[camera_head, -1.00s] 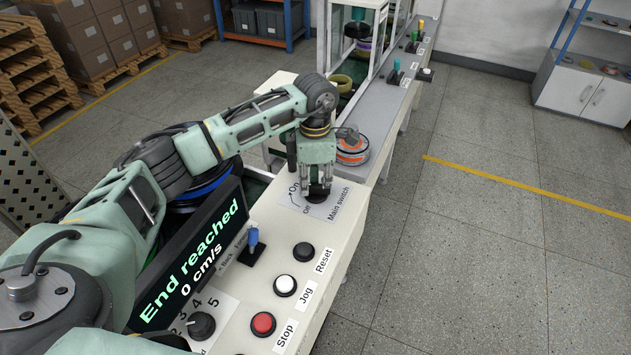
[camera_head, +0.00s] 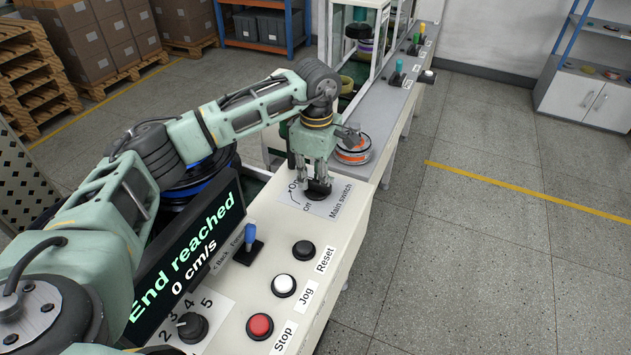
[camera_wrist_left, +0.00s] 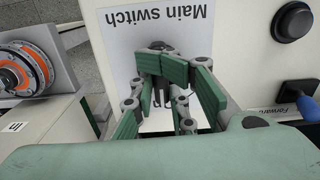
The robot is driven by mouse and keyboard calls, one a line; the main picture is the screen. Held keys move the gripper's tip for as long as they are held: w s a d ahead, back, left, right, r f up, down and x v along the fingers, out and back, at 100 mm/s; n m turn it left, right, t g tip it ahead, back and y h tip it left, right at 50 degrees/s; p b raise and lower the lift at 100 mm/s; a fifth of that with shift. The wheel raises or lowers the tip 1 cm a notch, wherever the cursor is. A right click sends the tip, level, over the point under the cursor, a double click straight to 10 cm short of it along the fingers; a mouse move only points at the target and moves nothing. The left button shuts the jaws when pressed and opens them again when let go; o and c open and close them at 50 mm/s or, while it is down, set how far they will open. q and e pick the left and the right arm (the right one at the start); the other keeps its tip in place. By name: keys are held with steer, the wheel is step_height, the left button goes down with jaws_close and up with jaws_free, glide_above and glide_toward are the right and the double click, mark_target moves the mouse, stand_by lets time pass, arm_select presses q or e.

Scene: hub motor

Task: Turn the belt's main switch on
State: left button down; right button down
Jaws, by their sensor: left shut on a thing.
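The main switch is a black knob (camera_head: 318,194) on a white plate marked "Main switch" (camera_head: 336,203), at the far end of the cream control panel. My left gripper (camera_head: 317,186) is over it, pointing down, with its fingers shut on the knob. In the left wrist view the green-padded fingers (camera_wrist_left: 172,85) cover most of the knob (camera_wrist_left: 158,46), and only a dark part shows beyond them. The knob's exact pointing direction is hidden. My right gripper is not in view.
A blue-handled lever (camera_head: 250,238), a black Reset button (camera_head: 303,250), a white Jog button (camera_head: 284,285) and a red Stop button (camera_head: 260,325) are nearer on the panel. A display (camera_head: 185,255) reads "End reached, 0 cm/s". An orange-ringed hub motor (camera_head: 352,152) sits just beyond.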

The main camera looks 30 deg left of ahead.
arm_select(q)
steer(key=shift+d+m, duration=0.25)
steer(key=shift+m, duration=0.05)
steer(key=c, duration=1.8)
jaws_free()
steer(key=shift+c, duration=0.2)
steer(key=shift+o, duration=0.6)
steer(key=shift+w+f, duration=0.1)
steer(key=shift+s+a, duration=0.15)
steer(key=shift+s, duration=0.05)
steer(key=shift+r, duration=0.2)
